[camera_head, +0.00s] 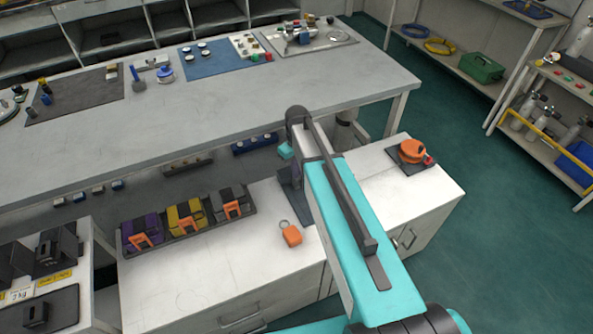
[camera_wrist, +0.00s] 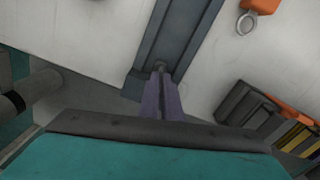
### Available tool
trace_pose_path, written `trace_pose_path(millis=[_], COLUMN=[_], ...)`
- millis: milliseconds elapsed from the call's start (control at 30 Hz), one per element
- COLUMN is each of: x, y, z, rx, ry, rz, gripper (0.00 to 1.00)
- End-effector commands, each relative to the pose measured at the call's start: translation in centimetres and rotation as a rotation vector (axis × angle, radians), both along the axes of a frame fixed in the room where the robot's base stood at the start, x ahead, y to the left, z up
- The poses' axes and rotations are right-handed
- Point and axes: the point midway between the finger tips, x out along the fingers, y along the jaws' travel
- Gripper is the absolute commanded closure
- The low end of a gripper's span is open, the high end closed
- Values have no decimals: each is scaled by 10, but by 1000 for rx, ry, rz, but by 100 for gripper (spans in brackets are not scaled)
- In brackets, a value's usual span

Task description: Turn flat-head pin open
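A dark grey upright bracket (camera_head: 290,190) stands on the white cabinet top, partly hidden by my arm in the head view. In the wrist view it is a long grey channel (camera_wrist: 183,40). A small grey pin end (camera_wrist: 161,66) shows in the channel; its flat head is mostly hidden by my fingers. My gripper (camera_wrist: 159,78) has its two narrow purple-grey fingers close together, with their tips at the pin. They look shut on it. How far the pin is turned cannot be told. My arm hides the fingertips in the head view.
An orange tag with a ring (camera_head: 291,235) lies left of the bracket. A tray (camera_head: 186,235) of purple, yellow and grey blocks stands further left. An orange round knob (camera_head: 412,151) sits on the right cabinet. A long grey workbench (camera_head: 240,95) runs behind.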

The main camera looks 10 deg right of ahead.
Motion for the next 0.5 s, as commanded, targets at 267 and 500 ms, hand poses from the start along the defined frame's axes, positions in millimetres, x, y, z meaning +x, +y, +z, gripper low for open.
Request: trace_pose_path(millis=[267,500], x=[-2,-2], y=[0,0], z=[-4,-4], rx=[0,1], ry=[7,8], rz=[257,480], gripper=[100,100])
